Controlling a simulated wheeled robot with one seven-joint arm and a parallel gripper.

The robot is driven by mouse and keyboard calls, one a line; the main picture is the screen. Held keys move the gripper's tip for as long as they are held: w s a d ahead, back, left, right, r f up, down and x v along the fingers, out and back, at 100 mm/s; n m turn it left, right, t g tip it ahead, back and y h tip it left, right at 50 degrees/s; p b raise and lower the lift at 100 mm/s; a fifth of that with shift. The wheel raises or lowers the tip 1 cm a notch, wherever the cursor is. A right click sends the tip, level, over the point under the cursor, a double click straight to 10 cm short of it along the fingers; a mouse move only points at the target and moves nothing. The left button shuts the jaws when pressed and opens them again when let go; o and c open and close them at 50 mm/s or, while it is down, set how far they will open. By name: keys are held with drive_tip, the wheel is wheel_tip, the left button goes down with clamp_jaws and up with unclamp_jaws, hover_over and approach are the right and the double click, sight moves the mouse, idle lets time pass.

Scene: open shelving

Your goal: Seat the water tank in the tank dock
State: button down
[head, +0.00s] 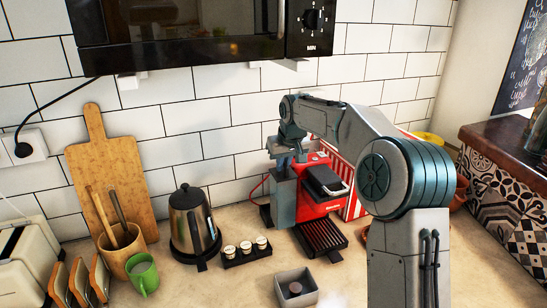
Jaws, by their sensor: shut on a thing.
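The water tank (284,200) is a tall blue-grey box at the left side of the red coffee machine (322,188). It looks about upright. My gripper (286,162) is at the tank's top and shut on it, though the fingertips are small and partly hidden by my arm. The tank hides most of that area, and I cannot tell whether the tank's bottom touches the dock.
A grey square box (295,289) is in front. A microwave (190,20) hangs above. A striped thing (352,205) stands behind the machine at right.

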drive_tip(key=w+a+f+p, duration=0.3)
drive_tip(key=w+p, duration=0.1)
drive_tip(key=w, duration=0.4)
drive_tip(key=shift+f, duration=0.2)
idle(0.3)
drive_tip(key=c, duration=1.5)
unclamp_jaws()
drive_tip(key=shift+s+f, duration=0.1)
